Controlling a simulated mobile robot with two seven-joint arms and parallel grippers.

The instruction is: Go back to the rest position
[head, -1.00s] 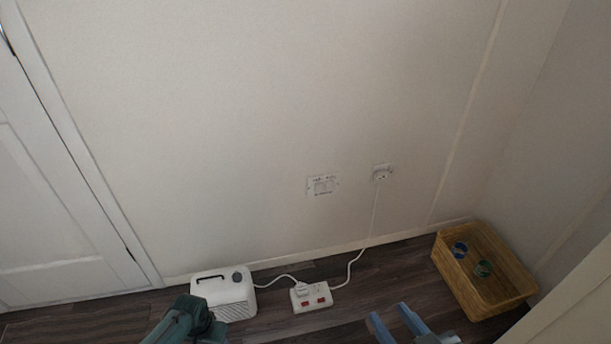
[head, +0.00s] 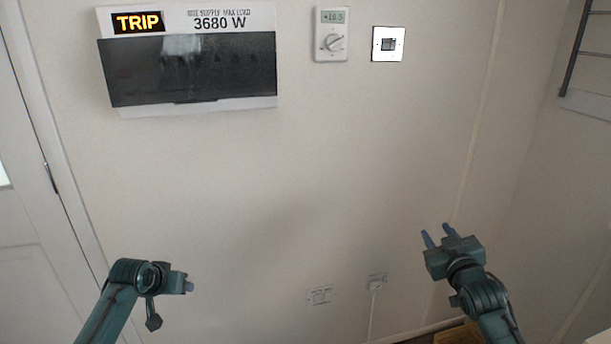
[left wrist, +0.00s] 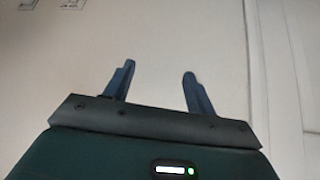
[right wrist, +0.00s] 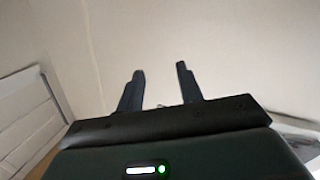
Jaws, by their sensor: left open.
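My right gripper (head: 437,237) is raised in front of the wall at the lower right of the head view. Its two fingers are apart and nothing is between them; the fingers also show apart in the right wrist view (right wrist: 159,88). My left gripper (head: 188,286) is at the lower left of the head view, seen side-on, with its fingers hard to make out there. In the left wrist view its fingers (left wrist: 157,85) are apart and empty. Both grippers are clear of any object.
The wall carries a breaker box (head: 190,70) with a lit TRIP sign, a thermostat (head: 331,36) and a switch (head: 388,44). A wicker basket (head: 452,337) shows at the bottom edge. A door (head: 25,220) is at left.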

